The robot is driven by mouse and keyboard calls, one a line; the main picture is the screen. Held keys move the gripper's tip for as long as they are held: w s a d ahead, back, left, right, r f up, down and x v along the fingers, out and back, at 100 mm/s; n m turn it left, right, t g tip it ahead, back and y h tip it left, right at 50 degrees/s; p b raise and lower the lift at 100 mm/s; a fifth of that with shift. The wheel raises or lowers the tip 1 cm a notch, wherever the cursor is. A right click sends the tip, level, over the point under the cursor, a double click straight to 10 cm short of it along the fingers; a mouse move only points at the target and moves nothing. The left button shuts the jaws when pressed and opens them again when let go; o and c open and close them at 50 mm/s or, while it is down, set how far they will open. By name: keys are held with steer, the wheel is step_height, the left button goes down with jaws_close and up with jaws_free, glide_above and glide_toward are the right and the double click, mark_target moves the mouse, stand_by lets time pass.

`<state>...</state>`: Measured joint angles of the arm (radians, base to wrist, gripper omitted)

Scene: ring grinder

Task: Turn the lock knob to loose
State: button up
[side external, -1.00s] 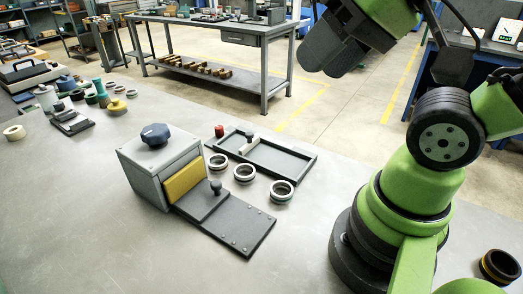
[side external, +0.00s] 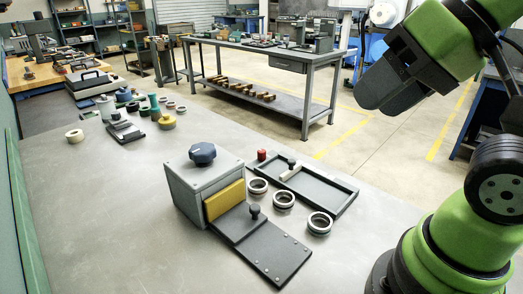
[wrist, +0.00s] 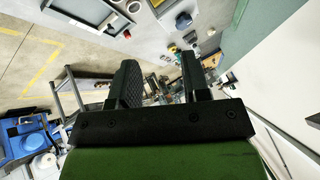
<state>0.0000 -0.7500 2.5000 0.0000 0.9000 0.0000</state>
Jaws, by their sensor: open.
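The lock knob (side external: 202,153) is dark blue and lobed, on top of a grey box-shaped grinder (side external: 190,200) with a yellow front panel (side external: 225,199). Its setting cannot be read. A dark plate (side external: 262,245) with a small black knob (side external: 255,210) extends from the box. My gripper (side external: 378,100) is raised well above the table, up and right of the knob and apart from it. In the wrist view my gripper (wrist: 155,80) is open with nothing between its fingers. A dark blue knob (wrist: 183,20) also shows there near the top edge.
Several metal rings (side external: 284,200) lie beside the plate. A dark tray (side external: 341,207) lies behind them, with a red-topped piece (side external: 262,155) near its left end. Jars and tools (side external: 155,108) stand at the far left. The table's front left (side external: 100,220) is clear.

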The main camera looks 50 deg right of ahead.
steer(key=shift+o, duration=0.6)
steer(key=shift+w, duration=0.1)
steer(key=m+t, duration=0.2)
steer(key=m, duration=2.8)
glide_above(262, 151)
steer(key=s+d, duration=0.2)
steer(key=s, duration=0.5)
step_height(262, 151, down, 22)
steer(key=f, duration=0.1)
steer(key=x, duration=0.9)
steer(key=shift+w+a+f, duration=0.15)
steer(key=shift+a, duration=0.05)
